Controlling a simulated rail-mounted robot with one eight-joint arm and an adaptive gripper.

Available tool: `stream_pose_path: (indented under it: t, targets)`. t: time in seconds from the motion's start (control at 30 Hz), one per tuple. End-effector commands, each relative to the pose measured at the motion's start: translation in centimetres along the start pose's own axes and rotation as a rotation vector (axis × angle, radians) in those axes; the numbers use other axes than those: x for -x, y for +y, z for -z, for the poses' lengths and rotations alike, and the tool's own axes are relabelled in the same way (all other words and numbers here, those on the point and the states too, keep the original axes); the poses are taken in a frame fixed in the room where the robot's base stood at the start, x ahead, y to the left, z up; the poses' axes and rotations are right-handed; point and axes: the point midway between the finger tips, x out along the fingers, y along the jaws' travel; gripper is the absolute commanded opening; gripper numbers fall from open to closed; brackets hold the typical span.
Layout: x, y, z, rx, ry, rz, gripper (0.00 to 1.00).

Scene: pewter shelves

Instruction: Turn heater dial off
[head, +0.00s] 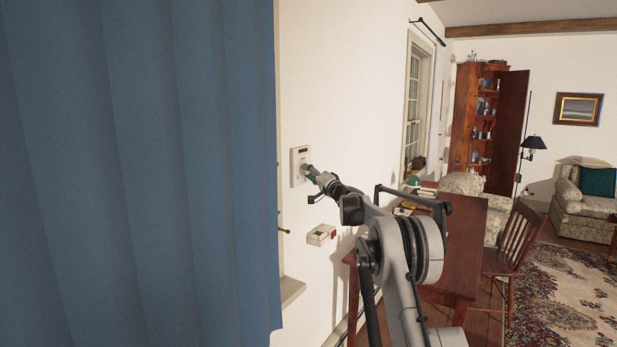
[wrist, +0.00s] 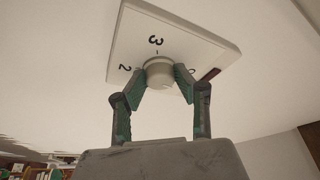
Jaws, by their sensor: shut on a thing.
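The heater dial (wrist: 159,73) is a round off-white knob in the middle of a white wall plate (wrist: 128,30). In the wrist view the plate shows the marks 2 and 3, and part of another mark beside my right finger. My gripper (wrist: 160,80) has one finger on each side of the dial and is shut on it. In the head view the wall plate (head: 294,168) is on the white wall, and my gripper (head: 308,171) reaches it; the dial itself is hidden there. A dark red strip shows on the plate.
A blue curtain (head: 140,170) fills the left of the head view. A wooden desk (head: 455,265) and a chair (head: 510,245) stand at the right, with a rug (head: 570,290) beyond.

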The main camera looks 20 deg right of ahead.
Motion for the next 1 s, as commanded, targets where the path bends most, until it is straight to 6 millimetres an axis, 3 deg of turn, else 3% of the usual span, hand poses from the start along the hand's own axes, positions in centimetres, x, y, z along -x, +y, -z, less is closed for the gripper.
stream_pose_path:
  t: [0.4,0.93,0.97,1.0]
  targets:
    - [-0.01,0.20,-0.04,0.166,-0.001,0.068,0.02]
    - [-0.02,0.17,-0.02,0.187,-0.001,0.076,0.02]
    - [-0.02,0.17,-0.03,0.187,-0.001,0.076,0.31]
    - [-0.02,0.17,-0.03,0.187,-0.001,0.076,0.37]
